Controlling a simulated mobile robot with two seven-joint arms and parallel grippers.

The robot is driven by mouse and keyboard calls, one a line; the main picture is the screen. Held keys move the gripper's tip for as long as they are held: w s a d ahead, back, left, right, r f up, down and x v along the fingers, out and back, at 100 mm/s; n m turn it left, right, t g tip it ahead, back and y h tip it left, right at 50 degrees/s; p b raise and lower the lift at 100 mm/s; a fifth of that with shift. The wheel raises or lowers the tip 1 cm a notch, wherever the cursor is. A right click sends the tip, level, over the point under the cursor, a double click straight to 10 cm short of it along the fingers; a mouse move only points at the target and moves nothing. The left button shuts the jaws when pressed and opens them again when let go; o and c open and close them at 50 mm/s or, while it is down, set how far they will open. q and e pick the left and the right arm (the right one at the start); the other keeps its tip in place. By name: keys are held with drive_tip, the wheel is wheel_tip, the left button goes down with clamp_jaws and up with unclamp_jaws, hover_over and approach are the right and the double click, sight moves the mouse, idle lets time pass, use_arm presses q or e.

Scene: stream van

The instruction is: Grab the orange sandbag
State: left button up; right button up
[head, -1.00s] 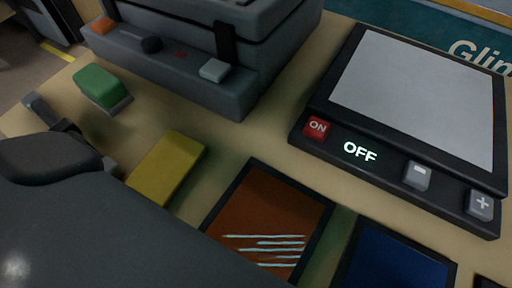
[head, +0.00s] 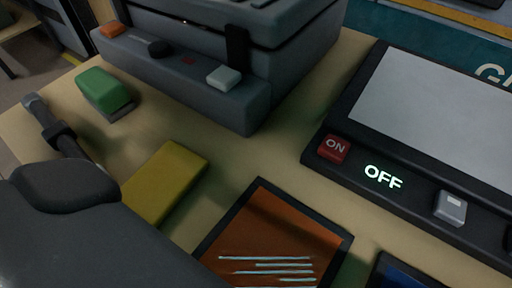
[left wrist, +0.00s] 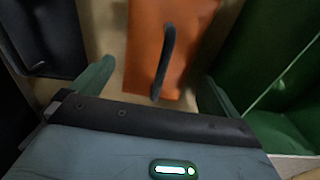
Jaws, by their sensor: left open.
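The orange sandbag (left wrist: 146,48) shows in the left wrist view, upper middle, with a dark strap (left wrist: 166,55) on the side facing the camera. My left gripper (left wrist: 159,72) is open. Its two greenish fingers stand apart, one to each side of the bag's lower part, and nothing is seen gripped. I cannot tell from this view how far the fingertips are from the bag. I do not see the sandbag in the head view, where my grey arm covers the lower left. My right gripper is in neither view.
Beside the bag are a green surface (left wrist: 284,88) on the right and a dark object (left wrist: 45,38) on the left. The head view shows a tabletop with a yellow block (head: 165,183), green block (head: 103,89), grey box (head: 210,85), orange-faced panel (head: 275,238) and OFF-lit console (head: 383,177).

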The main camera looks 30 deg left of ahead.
use_arm(q)
wheel_tip(320, 180, down, 3)
drive_tip(key=shift+s+b, duration=0.15)
drive_tip(key=shift+b, duration=0.55)
drive_tip(key=shift+f, duration=0.25)
drive_tip(key=shift+r, duration=0.1)
drive_tip(key=shift+c, duration=0.4)
drive_tip(key=c, duration=1.4)
drive_tip(key=shift+c, duration=0.3)
